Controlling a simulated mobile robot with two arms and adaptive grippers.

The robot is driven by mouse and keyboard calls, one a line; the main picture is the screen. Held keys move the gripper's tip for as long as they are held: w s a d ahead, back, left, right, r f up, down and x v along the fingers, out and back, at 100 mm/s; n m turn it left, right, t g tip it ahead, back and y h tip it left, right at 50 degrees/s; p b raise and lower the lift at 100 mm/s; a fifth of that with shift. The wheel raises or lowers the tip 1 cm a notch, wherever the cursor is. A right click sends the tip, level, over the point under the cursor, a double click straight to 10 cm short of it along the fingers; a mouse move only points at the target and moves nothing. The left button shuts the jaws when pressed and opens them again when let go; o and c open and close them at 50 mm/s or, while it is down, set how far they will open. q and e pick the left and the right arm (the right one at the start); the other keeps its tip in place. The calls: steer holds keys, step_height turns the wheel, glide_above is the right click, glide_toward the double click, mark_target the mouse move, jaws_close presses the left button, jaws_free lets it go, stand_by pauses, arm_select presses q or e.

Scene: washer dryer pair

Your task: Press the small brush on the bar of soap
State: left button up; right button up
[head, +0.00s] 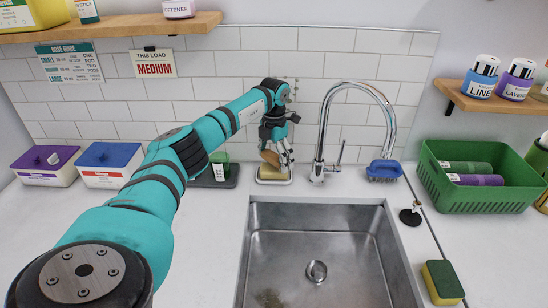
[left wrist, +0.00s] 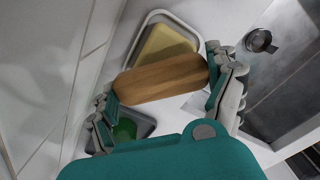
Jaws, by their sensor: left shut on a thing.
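My left gripper (head: 278,155) is shut on the small brush (head: 270,158), which has a wooden back. In the left wrist view the brush (left wrist: 161,80) lies crosswise between the two fingers. The pale yellow bar of soap (left wrist: 166,44) sits in a light, rimmed dish (left wrist: 140,26), and the brush covers its near edge in that view. In the head view the dish (head: 273,181) stands behind the sink's left part, with brush and gripper right over it. The bristles are hidden, so I cannot tell whether they touch the soap. My right gripper is not in view.
The tap (head: 319,165) stands close to the right of the dish. A dark tray (head: 212,182) with a green item is close on the left. A blue brush (head: 384,170) lies right of the tap, near a green basket (head: 430,172). The sink (head: 320,235) is in front.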

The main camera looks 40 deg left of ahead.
mark_target(274, 156)
arm_select(q)
steer(key=shift+f, duration=0.5)
stand_by(0.4)
stand_by(1.4)
steer(key=shift+r, duration=0.15)
step_height(274, 156, up, 7)
steer(key=p, duration=0.6)
steer(key=shift+f, duration=0.2)
stand_by(0.6)
